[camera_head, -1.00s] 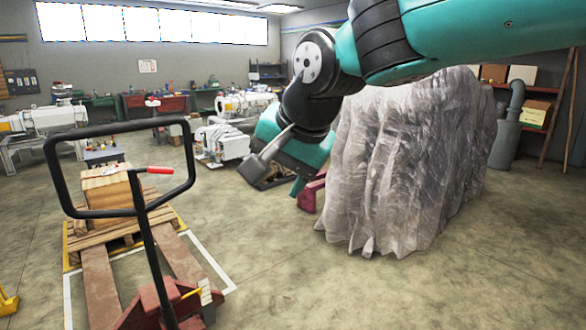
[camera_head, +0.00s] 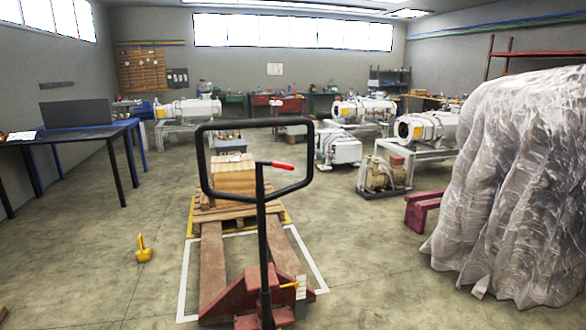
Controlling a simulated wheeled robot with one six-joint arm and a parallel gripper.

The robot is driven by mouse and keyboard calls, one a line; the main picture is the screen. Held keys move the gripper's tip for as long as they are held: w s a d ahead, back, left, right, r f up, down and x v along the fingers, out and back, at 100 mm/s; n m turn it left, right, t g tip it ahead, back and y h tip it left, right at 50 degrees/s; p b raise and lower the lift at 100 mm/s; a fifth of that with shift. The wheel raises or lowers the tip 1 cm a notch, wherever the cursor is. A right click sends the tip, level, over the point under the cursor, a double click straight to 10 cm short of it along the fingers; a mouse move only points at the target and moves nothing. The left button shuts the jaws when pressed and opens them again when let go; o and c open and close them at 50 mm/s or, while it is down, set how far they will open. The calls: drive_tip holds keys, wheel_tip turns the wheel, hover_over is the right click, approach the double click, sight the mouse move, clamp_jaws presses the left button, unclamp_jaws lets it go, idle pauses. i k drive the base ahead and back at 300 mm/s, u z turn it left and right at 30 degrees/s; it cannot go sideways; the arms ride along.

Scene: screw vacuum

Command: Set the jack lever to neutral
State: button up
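The pallet jack stands in front of me, with its red body (camera_head: 262,298) low in the picture and a black loop handle (camera_head: 204,160) upright above it. The jack lever (camera_head: 278,165), with a red grip, sticks out to the right from the top of the shaft inside the loop. Its exact setting cannot be told from here. The forks (camera_head: 213,262) point away from me, toward a wooden pallet (camera_head: 236,212). My gripper and arm are out of view.
Wooden boxes (camera_head: 233,178) stand on the pallet. A small yellow object (camera_head: 143,250) lies on the floor at left. A plastic-draped bulk (camera_head: 520,190) fills the right side, beside a dark red beam (camera_head: 422,211). A dark table (camera_head: 75,134) stands at left. Floor around the jack is clear.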

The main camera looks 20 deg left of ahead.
sight(276, 164)
drive_tip(key=u, duration=0.4)
drive_tip(key=k, duration=0.45)
drive_tip(key=u, duration=1.4)
drive_tip(key=i, duration=1.1)
drive_tip(key=z, duration=0.5)
drive_tip(key=i, duration=0.6)
drive_tip(key=z, duration=1.15)
drive_tip(key=i, duration=0.65)
drive_tip(key=u, duration=0.1)
